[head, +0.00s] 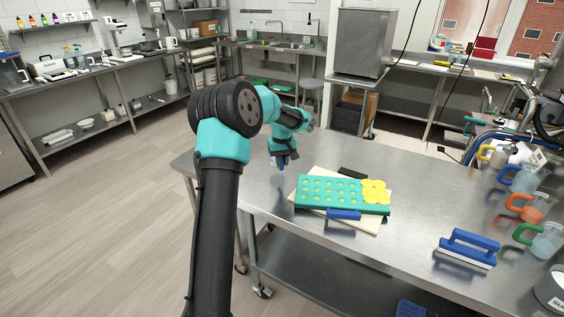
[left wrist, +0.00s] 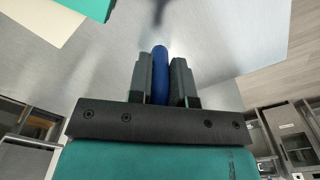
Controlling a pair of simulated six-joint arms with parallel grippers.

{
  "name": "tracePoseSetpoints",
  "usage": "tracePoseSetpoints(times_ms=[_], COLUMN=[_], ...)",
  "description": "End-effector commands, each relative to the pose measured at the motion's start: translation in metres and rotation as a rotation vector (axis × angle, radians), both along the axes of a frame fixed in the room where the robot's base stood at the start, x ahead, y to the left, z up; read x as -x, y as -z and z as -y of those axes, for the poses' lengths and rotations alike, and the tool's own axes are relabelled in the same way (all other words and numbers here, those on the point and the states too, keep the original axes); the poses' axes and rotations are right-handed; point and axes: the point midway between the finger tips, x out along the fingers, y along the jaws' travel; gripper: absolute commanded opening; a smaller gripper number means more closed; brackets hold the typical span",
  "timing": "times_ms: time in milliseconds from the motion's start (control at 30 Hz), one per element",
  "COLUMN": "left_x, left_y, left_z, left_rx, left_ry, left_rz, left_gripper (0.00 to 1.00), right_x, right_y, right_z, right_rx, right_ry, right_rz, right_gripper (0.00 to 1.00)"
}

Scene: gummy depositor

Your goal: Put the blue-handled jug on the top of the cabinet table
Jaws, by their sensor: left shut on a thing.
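A clear jug with a blue handle (head: 524,180) stands near the right side of the steel table (head: 420,190), in a row with other jugs. My left gripper (head: 284,162) is over the table's left part, far from that jug. It is shut on a narrow blue handle, which shows between the fingers in the left wrist view (left wrist: 160,75). What the handle belongs to is mostly hidden. A tall steel cabinet (head: 360,42) stands on a table at the back; I cannot tell if this is the cabinet table. My right gripper is not in view.
A teal mold (head: 325,193) with yellow pieces lies on a pale board (head: 365,222) mid-table. A blue-handled scraper (head: 468,248) lies at the front right.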

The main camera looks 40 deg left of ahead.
Motion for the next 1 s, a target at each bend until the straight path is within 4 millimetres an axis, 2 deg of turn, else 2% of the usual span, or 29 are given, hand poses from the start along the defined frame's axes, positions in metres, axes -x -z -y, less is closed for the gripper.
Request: tracePoseSetpoints(times_ms=[200,333,833,1000], left_x=[-0.024,-0.032,-0.038,-0.037], left_y=[0.004,0.004,0.005,0.03], left_z=[-0.025,-0.033,-0.04,-0.04], left_rx=[0.0,0.0,0.0,0.001], left_ry=[-0.003,-0.002,-0.001,-0.001], left_rz=[0.001,0.001,0.001,-0.002], left_gripper=[0.0,0.0,0.0,0.0], right_x=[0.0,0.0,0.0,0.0], right_y=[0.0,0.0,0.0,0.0], right_z=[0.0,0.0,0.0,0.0], right_rx=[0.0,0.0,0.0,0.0], right_ry=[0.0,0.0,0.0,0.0], right_rz=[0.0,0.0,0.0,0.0], right_gripper=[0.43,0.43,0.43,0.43])
